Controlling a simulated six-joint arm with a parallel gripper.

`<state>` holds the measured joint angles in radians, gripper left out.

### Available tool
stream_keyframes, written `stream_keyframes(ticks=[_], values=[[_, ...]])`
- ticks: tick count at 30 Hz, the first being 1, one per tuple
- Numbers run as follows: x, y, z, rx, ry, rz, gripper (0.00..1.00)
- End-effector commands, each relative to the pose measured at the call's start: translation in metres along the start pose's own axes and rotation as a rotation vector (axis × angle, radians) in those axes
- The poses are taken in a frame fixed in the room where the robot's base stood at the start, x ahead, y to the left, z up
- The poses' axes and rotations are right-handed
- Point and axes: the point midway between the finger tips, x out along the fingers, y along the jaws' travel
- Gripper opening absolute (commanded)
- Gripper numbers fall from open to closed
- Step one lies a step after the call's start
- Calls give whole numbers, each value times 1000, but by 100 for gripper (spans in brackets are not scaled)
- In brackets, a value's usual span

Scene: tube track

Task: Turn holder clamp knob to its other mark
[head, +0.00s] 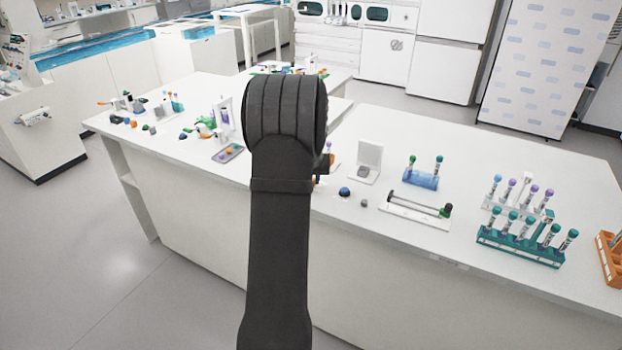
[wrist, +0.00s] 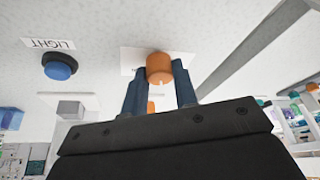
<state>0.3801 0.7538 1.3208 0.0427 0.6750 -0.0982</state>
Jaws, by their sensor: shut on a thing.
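An orange knob (wrist: 159,68) stands out from a white surface in the wrist view, with a white label (wrist: 131,57) beside it, partly hidden and unreadable. My gripper (wrist: 160,82) is shut on the orange knob, one dark blue finger on each side. A second small orange part (wrist: 151,107) shows between the fingers. No mark or pointer on the knob can be made out. In the head view my dark arm hides the gripper and most of the knob's surroundings.
A blue button (wrist: 59,68) with a "LIGHT" label (wrist: 48,44) is left of the knob; it also shows in the head view (head: 344,192). A white track with a dark rod (head: 418,205), a blue tube holder (head: 421,180) and a teal rack (head: 520,246) stand to the right.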

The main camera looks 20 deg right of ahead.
Motion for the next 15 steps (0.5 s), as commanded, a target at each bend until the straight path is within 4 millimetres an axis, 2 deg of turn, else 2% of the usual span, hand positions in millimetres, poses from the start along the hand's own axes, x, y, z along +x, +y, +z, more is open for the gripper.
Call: stream_keyframes(ticks=[15], values=[[0, -4, -1, 449, 0, 188, 4]])
